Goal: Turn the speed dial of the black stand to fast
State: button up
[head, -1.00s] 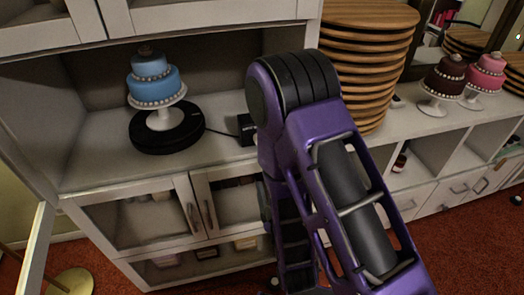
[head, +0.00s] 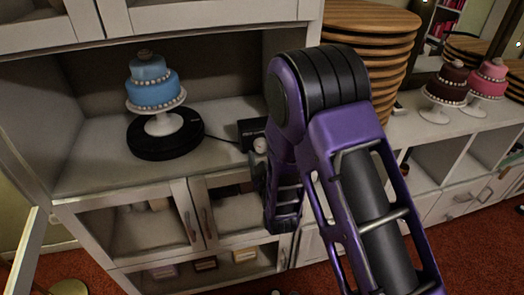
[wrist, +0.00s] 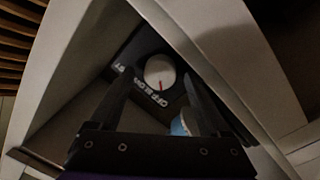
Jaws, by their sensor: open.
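The black stand (head: 165,140) is a round turntable on the cabinet shelf, bearing a white pedestal with a blue two-tier cake (head: 153,90). A cord runs from it to a black control box (head: 250,129) at the right. The box has a round white speed dial (head: 260,145), which also shows in the wrist view (wrist: 159,70) with a red mark pointing down. Lettering beside the dial reads roughly "OFF SLOW" and a partly hidden "...ST". My gripper (wrist: 158,75) is open and empty, its fingers either side of the dial in the picture; contact cannot be told.
The cabinet's side wall and upper shelf frame the recess closely. Stacked wooden boards (head: 370,40) stand just right of my arm. A brown cake (head: 447,82) and a pink cake (head: 487,80) stand farther right. The shelf between turntable and box is clear except for the cord.

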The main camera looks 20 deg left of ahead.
jog(key=shift+c, duration=0.2)
grip_shut()
